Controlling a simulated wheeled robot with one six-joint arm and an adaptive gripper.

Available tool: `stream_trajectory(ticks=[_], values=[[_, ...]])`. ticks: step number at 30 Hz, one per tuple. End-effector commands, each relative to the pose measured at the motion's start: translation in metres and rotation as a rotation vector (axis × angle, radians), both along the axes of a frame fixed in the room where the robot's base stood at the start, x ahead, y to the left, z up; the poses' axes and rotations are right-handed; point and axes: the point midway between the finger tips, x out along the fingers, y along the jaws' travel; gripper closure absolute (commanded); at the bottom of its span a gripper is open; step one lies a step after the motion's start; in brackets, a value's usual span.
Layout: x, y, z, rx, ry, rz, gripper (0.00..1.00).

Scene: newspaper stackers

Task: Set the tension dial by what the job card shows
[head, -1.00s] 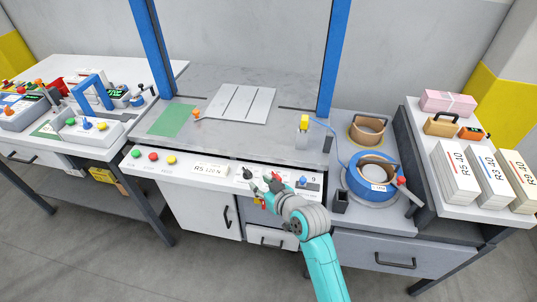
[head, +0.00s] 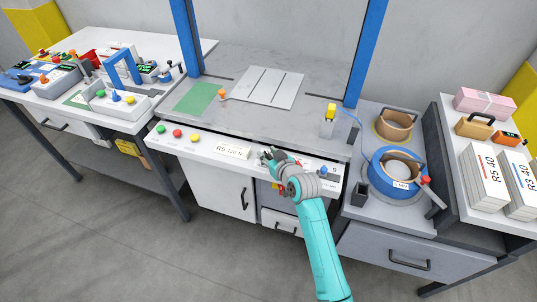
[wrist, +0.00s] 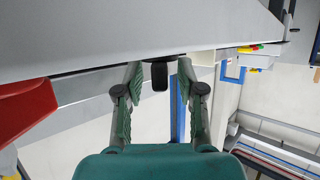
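The job card (head: 232,152) lies on the white front panel (head: 212,146) and seems to read "R5 120 N" in small print. A black knob (wrist: 160,77), which looks like the tension dial, stands out from the panel in the wrist view. My gripper (head: 269,157) is at the panel just right of the card and hides most of the knob in the head view. In the wrist view, my gripper (wrist: 160,70) is open, with one fingertip on each side of the knob and gaps between. The dial's scale and pointer cannot be read.
Green, red and yellow buttons (head: 177,133) sit left of the card. A blue knob (head: 323,170) sits to my gripper's right. A blue strap reel (head: 385,185) and paper stacks (head: 484,180) stand further right. A red part (wrist: 22,110) shows at the wrist view's left.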

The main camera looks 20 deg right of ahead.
Motion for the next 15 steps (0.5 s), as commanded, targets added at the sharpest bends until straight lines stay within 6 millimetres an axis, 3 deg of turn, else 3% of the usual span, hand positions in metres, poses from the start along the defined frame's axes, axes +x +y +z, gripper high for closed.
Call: stream_trajectory(ticks=[7, 11, 15], values=[[0.0003, 0.0001, -0.0003, 0.000, 0.000, 0.000, 0.64], [0.0002, 0.0001, -0.0003, 0.000, 0.001, 0.000, 0.96], [0.0001, 0.0001, -0.0003, 0.000, 0.001, 0.000, 1.00]])
